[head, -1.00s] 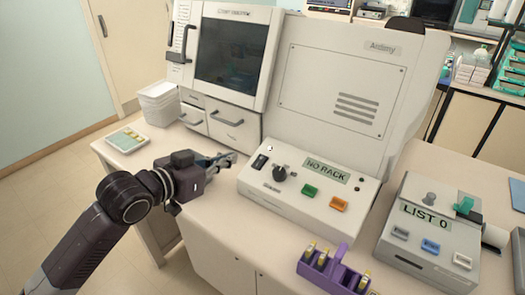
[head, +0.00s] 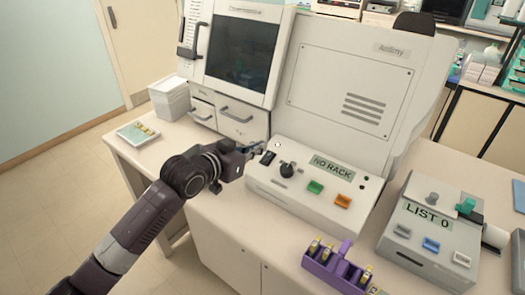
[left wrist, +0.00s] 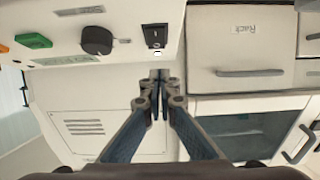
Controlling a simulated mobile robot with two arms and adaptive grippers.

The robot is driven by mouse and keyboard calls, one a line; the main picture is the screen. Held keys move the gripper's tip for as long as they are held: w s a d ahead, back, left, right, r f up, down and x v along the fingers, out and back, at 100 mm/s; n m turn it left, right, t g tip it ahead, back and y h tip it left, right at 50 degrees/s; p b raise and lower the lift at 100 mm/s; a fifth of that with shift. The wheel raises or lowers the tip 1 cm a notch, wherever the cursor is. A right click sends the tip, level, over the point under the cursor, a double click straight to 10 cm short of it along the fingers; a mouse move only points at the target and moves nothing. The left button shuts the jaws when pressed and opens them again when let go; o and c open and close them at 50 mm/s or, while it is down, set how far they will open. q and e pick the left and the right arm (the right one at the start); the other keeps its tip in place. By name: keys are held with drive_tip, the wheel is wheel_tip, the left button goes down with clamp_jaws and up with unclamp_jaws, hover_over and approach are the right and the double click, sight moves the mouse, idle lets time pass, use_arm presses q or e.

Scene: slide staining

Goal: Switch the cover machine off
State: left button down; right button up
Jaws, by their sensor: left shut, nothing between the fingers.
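The cover machine (head: 345,85) is a large white unit with a dark window at its left and a sloped control panel in front. The panel bears a black rocker switch (head: 268,157), a black knob (head: 287,170), a NO RACK display (head: 332,167), and a green and an orange button. My left gripper (head: 257,147) is shut and empty, just behind and left of the switch. In the left wrist view the shut fingertips (left wrist: 159,75) point toward the rocker switch (left wrist: 155,36), with a small gap seen between them. My right gripper is not in view.
A grey box reading LIST 0 (head: 425,215) stands at the right.

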sight(263, 162)
use_arm(q)
drive_tip(key=f, duration=0.1)
drive_tip(key=w+f, duration=0.1)
drive_tip(key=d+f+p, duration=0.1)
drive_tip(key=shift+w+f, duration=0.15)
drive_tip(key=shift+f, duration=0.15)
drive_tip(key=shift+w+d+f, duration=0.15)
drive_tip(key=shift+w+f, duration=0.05)
drive_tip(key=shift+f, duration=0.05)
drive_tip(key=shift+r, duration=0.2)
drive_tip(key=shift+r+p, duration=0.6)
drive_tip(key=shift+r, duration=0.1)
